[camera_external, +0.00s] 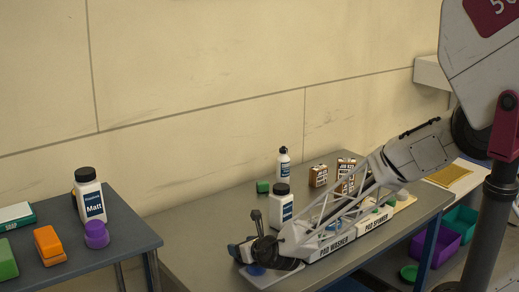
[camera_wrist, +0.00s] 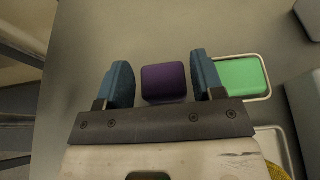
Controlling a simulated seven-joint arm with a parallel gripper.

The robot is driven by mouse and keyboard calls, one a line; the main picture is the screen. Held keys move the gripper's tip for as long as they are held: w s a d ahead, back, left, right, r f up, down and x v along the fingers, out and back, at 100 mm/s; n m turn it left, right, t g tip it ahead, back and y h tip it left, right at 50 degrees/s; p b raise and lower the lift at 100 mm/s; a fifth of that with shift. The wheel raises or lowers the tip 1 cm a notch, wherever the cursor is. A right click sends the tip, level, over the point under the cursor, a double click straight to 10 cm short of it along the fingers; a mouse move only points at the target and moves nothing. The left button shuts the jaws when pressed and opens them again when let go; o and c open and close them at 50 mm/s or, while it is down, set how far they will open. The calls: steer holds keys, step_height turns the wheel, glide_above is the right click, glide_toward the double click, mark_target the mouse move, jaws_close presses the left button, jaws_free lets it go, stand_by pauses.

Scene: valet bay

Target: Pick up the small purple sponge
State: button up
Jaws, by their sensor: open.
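The small purple sponge (camera_wrist: 163,83) lies on the grey table top in the wrist view, between the two blue fingers of my gripper (camera_wrist: 163,80). The gripper is open, with a narrow gap showing between the sponge and each finger. In the external view my gripper (camera_external: 241,253) is low over the grey table, near its front left edge. I cannot make out the small purple sponge in the external view, where the gripper and wrist cover that spot.
A green block (camera_wrist: 243,76) in a pale-rimmed tray is close beside the right finger. A white bottle (camera_external: 281,207) stands behind my wrist, and the pad washer box (camera_external: 335,243) is to its right. The left table (camera_external: 122,255) holds a bottle, an orange block and a round purple thing.

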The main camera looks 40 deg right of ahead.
steer(key=shift+s+d+f, duration=0.1)
steer(key=shift+s+f, duration=0.1)
steer(key=shift+f, duration=0.3)
steer(key=shift+s+d+f, duration=0.1)
steer(key=shift+s+f, duration=0.1)
steer(key=shift+f, duration=0.3)
steer(key=c, duration=0.7)
steer(key=shift+r, duration=0.85)
step_height(320, 180, up, 2)
steer(key=shift+a+r, duration=0.1)
steer(key=shift+r, duration=0.1)
steer(key=s+d, duration=0.1)
steer(key=s, duration=0.4)
steer(key=s+d+r, duration=0.1)
steer(key=s+d, duration=0.1)
steer(key=s, duration=0.3)
steer(key=s+d+r, duration=0.1)
steer(key=s, duration=0.4)
steer(key=shift+d+r, duration=0.1)
steer(key=shift+d, duration=0.2)
steer(key=shift+w, duration=0.1)
